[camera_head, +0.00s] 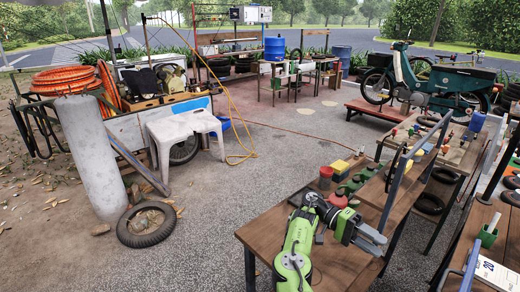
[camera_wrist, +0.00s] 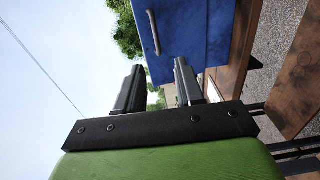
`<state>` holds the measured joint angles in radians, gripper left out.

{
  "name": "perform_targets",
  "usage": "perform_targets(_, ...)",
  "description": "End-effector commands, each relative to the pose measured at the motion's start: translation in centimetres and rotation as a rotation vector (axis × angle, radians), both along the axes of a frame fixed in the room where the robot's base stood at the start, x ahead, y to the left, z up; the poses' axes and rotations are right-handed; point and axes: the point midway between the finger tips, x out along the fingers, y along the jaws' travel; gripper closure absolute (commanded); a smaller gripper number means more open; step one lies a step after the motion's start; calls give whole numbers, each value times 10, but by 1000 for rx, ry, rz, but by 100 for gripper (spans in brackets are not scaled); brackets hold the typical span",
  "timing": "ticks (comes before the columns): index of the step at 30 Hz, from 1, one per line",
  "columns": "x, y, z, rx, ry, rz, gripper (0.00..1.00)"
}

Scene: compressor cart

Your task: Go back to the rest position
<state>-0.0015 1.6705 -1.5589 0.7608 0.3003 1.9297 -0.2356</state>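My gripper (camera_head: 382,245) is at the end of my green arm, over the brown wooden bench at the bottom right of the head view. Its two fingers point right. In the wrist view, the two dark fingers of my gripper (camera_wrist: 160,68) stand apart. Only background shows between them, so it is open and empty. A blue panel with a grey handle (camera_wrist: 185,40) lies beyond the fingers, apart from them.
The brown bench (camera_head: 262,236) holds a red can (camera_head: 325,177), a yellow block (camera_head: 340,167) and green items behind my arm. The gravel between is mostly clear.

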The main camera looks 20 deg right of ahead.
Motion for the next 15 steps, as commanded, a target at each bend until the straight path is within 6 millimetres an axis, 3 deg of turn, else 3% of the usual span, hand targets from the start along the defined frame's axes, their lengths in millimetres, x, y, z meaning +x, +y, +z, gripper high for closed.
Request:
perform_targets(4, -15, -9, 24, 62, -106, -43, 63)
perform_targets(9, -60, -21, 59, 295, -391, -105, 63)
perform_targets(15, -91, 4, 65, 613, -697, -37, 63)
